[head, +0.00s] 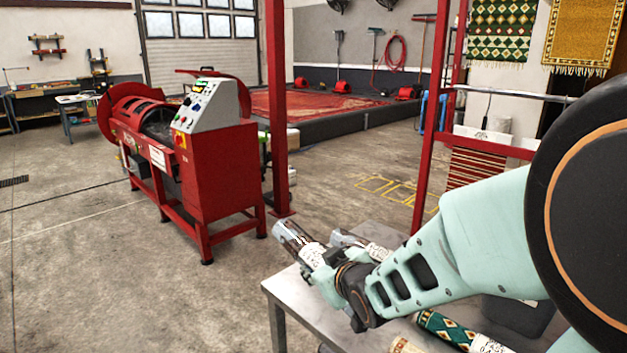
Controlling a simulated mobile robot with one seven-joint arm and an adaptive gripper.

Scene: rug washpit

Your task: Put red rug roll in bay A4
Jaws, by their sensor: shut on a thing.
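My gripper (326,264) is over the left end of a grey metal table (284,288). It is shut on a rug roll that looks dark red, with a silvery end and a white label; I take it for the red rug roll (296,239). The roll points up and left past the table's edge; my gripper hides its other end. Yellow outlined boxes (385,188) are marked on the floor beyond the table. No bay label is readable, so I cannot tell which is A4.
A green patterned roll (446,328) lies on the table, and another silver-ended roll (347,238) shows behind my gripper. A red machine (215,165) stands left. Red posts (277,120) rise beyond the table. The floor at left is clear.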

